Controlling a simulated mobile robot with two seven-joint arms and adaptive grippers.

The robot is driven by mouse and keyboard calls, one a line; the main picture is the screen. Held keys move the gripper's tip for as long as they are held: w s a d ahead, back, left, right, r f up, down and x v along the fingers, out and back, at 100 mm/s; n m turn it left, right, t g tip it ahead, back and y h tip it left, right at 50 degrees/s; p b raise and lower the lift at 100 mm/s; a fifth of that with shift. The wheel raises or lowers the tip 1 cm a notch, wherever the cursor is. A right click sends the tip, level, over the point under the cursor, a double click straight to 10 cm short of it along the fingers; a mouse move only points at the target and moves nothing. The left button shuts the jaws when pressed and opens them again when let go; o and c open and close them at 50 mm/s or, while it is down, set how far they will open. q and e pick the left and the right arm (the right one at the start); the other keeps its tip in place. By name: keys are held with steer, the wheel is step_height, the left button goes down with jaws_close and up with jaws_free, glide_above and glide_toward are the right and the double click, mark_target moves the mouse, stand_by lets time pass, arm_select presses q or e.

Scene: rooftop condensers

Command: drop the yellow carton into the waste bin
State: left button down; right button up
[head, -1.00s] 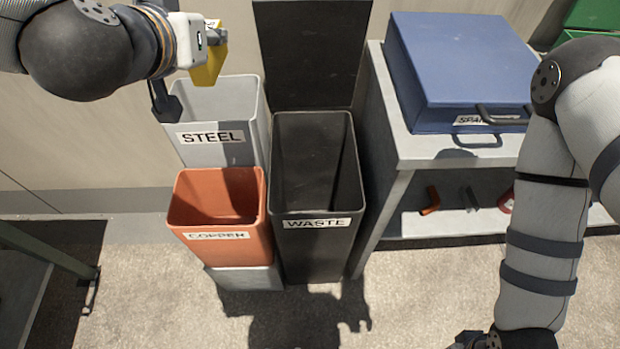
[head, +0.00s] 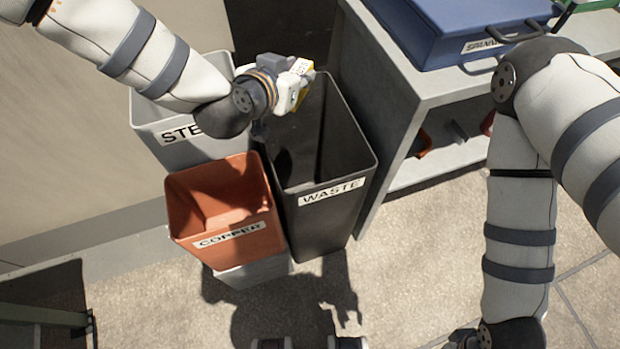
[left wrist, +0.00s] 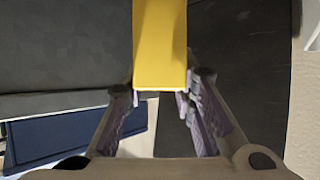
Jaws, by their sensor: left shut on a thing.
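The yellow carton (head: 305,97) is mostly hidden behind my left gripper in the head view. In the left wrist view the yellow carton (left wrist: 160,45) stands out between the fingers. My left gripper (left wrist: 161,92) is shut on it. In the head view my left gripper (head: 298,88) is over the rear part of the dark waste bin (head: 335,225), which has an open top and a WASTE label. The carton's exact height above the rim is not clear. My right arm hangs at the right, and its gripper fingers are out of the picture.
The orange copper bin (head: 235,240) stands left of the waste bin, with the pale steel bin (head: 150,120) behind it. A grey shelf table (head: 395,75) stands to the right, bearing a blue case (head: 450,30). Floor in front is clear.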

arm_select(q)
steer(key=shift+s+d+f, duration=0.15)
steer(key=shift+d+f, duration=0.45)
steer(key=shift+f, duration=0.2)
step_height(320, 180, down, 6)
steer(key=b, duration=0.3)
steer(key=shift+r, duration=0.25)
arm_select(e)
steer(key=shift+g, duration=0.6)
steer(key=s+f, duration=0.3)
steer(key=f, duration=0.1)
steer(key=shift+s, duration=0.2)
arm_select(q)
steer(key=c, duration=1.2)
jaws_free()
steer(key=shift+c, duration=0.2)
steer(key=v, duration=1.2)
steer(key=shift+a, duration=0.15)
